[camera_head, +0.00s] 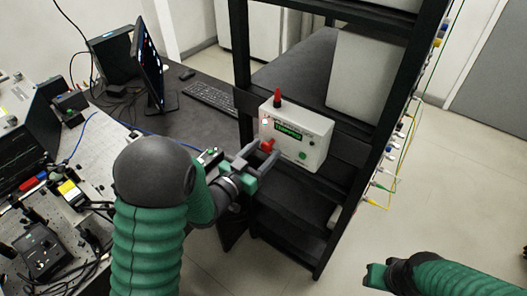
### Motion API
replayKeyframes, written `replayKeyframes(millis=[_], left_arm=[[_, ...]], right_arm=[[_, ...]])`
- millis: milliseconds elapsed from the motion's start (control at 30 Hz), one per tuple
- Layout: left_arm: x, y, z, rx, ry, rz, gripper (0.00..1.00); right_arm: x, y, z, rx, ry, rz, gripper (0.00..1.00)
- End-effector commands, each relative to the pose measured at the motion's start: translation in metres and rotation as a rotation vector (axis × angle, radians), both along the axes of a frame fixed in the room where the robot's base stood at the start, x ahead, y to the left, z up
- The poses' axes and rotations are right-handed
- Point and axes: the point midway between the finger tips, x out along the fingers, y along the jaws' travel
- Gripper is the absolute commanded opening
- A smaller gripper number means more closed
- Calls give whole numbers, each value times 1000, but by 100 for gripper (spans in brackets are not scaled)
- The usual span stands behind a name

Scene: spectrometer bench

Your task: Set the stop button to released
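The red stop button (267,145) sticks out of the lower left of the front of a pale control box on the black rack. My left gripper (264,155) is right in front of the button. Its two grey fingers stand apart, with their tips at either side of the button. I cannot tell whether they touch it. My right gripper (374,276) is low at the right, over the floor and away from the box. Whether its fingers are open or shut does not show.
The control box (312,140) has a red lamp (277,98) on top, a green display and a green button (302,155). Black rack posts (345,222) flank it. Cables hang on the rack's right. A bench with instruments, monitor (149,60) and keyboard (212,98) is left. Floor at right is clear.

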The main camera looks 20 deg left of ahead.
Motion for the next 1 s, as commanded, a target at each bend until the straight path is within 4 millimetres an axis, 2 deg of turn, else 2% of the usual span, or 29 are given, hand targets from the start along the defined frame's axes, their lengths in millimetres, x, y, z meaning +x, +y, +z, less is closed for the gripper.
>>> replayKeyframes(millis=[267, 367, 500, 600, 833, 1000], left_arm=[[-6, 2, 0, 0, -2, -1, 55], [-22, 8, -1, 0, 0, 2, 55], [-54, 20, -2, -1, 0, 3, 55], [-59, 21, 9, 1, 9, -4, 55], [-79, 28, 11, -1, 10, 1, 55], [-121, 43, 8, 1, 10, 3, 55]], right_arm=[[0, 0, -2, 0, 0, 0, 36], [0, 0, -5, 0, 0, 0, 36], [0, 0, -11, 0, 0, 0, 36], [0, 0, 25, 0, 0, 0, 36], [0, 0, 77, 0, 0, 0, 36], [0, 0, 110, 0, 0, 0, 36]])
